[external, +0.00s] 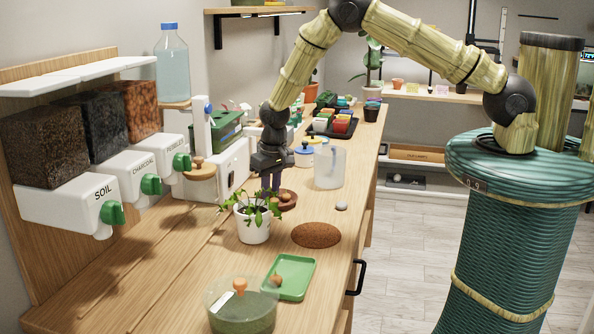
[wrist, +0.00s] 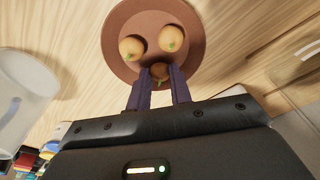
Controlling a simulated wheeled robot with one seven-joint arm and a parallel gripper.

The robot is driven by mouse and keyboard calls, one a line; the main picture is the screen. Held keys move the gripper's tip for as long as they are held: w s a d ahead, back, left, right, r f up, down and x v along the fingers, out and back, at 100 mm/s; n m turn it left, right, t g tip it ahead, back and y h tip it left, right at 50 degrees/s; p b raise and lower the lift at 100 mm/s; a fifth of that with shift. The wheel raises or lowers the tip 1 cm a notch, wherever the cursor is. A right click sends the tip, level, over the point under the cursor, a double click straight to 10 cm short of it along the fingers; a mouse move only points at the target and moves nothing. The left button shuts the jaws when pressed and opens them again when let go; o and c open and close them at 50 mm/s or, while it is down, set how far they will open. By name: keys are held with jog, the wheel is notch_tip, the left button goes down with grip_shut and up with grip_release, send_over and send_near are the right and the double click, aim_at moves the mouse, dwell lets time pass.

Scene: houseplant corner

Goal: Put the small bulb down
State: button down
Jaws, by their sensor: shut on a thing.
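My gripper (wrist: 161,80) is shut on a small brown bulb (wrist: 159,70), which sits between the two purple fingertips in the wrist view. The held bulb is over the near part of a round terracotta-brown saucer (wrist: 160,9); I cannot tell whether it touches it.
The leafy plant in a white pot (external: 254,232) stands close in front of the saucer. A clear jug (external: 329,168) stands behind right. A brown oval mat (external: 316,235), a green tray (external: 298,268) and a clear round container (external: 258,318) are nearer. Dispensers (external: 70,208) line the left.

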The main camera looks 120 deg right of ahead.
jog(key=shift+f, duration=0.15)
jog(key=c, duration=1.5)
grip_release()
jog(key=shift+c, duration=0.2)
notch_tip(320, 180, up, 12)
jog(key=a+b, duration=0.1)
jog(key=b, duration=0.2)
jog(key=shift+a, duration=0.25)
jog(key=shift+s, duration=0.1)
